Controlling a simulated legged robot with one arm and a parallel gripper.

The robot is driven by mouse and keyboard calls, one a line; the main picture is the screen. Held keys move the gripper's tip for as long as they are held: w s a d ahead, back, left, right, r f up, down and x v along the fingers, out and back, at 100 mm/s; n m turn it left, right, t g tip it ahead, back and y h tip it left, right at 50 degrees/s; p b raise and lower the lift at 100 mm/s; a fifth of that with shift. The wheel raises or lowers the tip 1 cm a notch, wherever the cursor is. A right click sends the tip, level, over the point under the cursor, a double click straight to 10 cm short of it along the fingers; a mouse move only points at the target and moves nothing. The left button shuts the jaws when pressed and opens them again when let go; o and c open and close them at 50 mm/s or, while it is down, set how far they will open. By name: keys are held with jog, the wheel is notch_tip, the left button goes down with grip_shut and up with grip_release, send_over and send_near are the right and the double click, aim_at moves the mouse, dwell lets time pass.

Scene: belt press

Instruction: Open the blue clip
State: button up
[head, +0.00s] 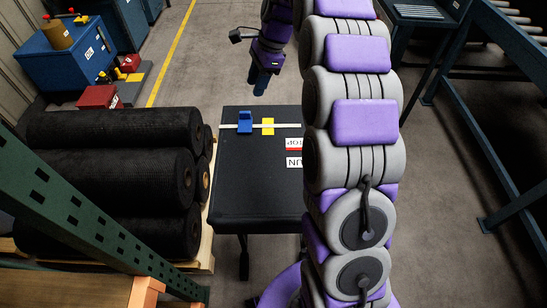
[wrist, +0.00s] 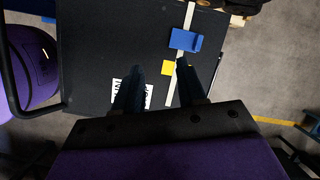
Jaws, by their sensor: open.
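The blue clip (head: 245,122) sits on a white strip that runs across the black table (head: 240,185), left of a yellow clip (head: 268,126). In the wrist view the blue clip (wrist: 186,40) lies beyond my fingertips, on the white strip, with the yellow clip (wrist: 168,68) nearer to me. My gripper (wrist: 160,72) is open and empty, its two dark fingers apart above the table. In the head view my gripper (head: 261,82) hangs beyond the far edge of the table. I cannot tell from these views whether the blue clip is open or shut.
STOP and RUN labels (head: 294,152) lie at the table's right, partly behind my arm. Black rolls (head: 110,170) are stacked on a pallet to the left, by a green rack post (head: 85,215). A blue machine (head: 75,65) stands at the back left. Floor is free beyond the table.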

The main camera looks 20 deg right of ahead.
jog(key=s+a+n+g+h, duration=0.1)
jog(key=s+n, duration=0.4)
jog(key=s, duration=0.8)
jog(key=s+a+n+h+b, duration=0.1)
jog(key=s+a+n, duration=0.2)
jog(key=s, duration=1)
jog(key=shift+n+g, duration=0.4)
jog(key=shift+n, duration=1.1)
jog(key=shift+a, duration=0.1)
jog(key=m+t+y+p, duration=0.3)
jog(key=m+p, duration=0.5)
jog(key=m, duration=0.7)
send_over(246, 112)
jog(key=s+d, duration=0.2)
jog(key=d, duration=0.5)
notch_tip(246, 112, down, 4)
jog(key=shift+h, duration=0.3)
jog(key=x, duration=0.5)
jog(key=b+x, duration=0.1)
jog(key=x, duration=1.1)
jog(key=shift+s+a+r, duration=0.2)
jog(key=shift+a, duration=0.15)
jog(key=shift+c, duration=0.2)
grip_shut()
